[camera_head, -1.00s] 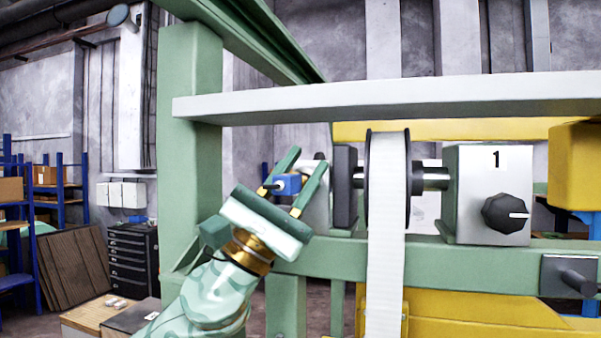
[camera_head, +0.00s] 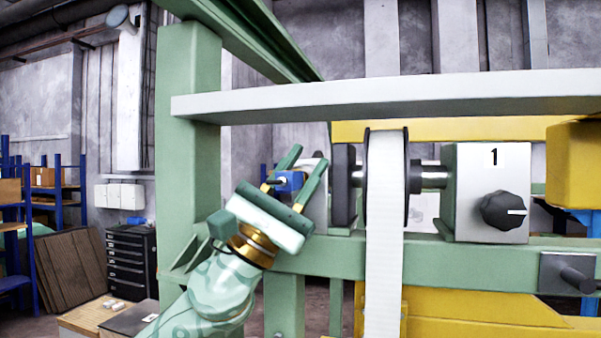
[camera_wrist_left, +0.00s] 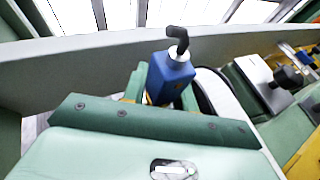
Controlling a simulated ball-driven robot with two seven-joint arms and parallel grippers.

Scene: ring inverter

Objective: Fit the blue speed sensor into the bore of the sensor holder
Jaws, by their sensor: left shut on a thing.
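The blue speed sensor (camera_head: 288,181) is a small blue block between the fingers of my left gripper (camera_head: 295,178), which is shut on it. In the left wrist view the sensor (camera_wrist_left: 168,77) shows a pale collar and a bent black cable end pointing up. A grey block (camera_head: 315,203), perhaps the sensor holder, stands just behind and right of the gripper, beside the black roller flange. The gripper partly covers it, and I cannot see its bore. I cannot tell whether the sensor touches it. My right gripper is not in view.
A white belt (camera_head: 384,230) hangs from a roller right of the gripper. A grey box marked 1 with a black knob (camera_head: 505,211) stands further right. A pale rail (camera_head: 400,97) crosses above, and a green post (camera_head: 188,130) stands at left.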

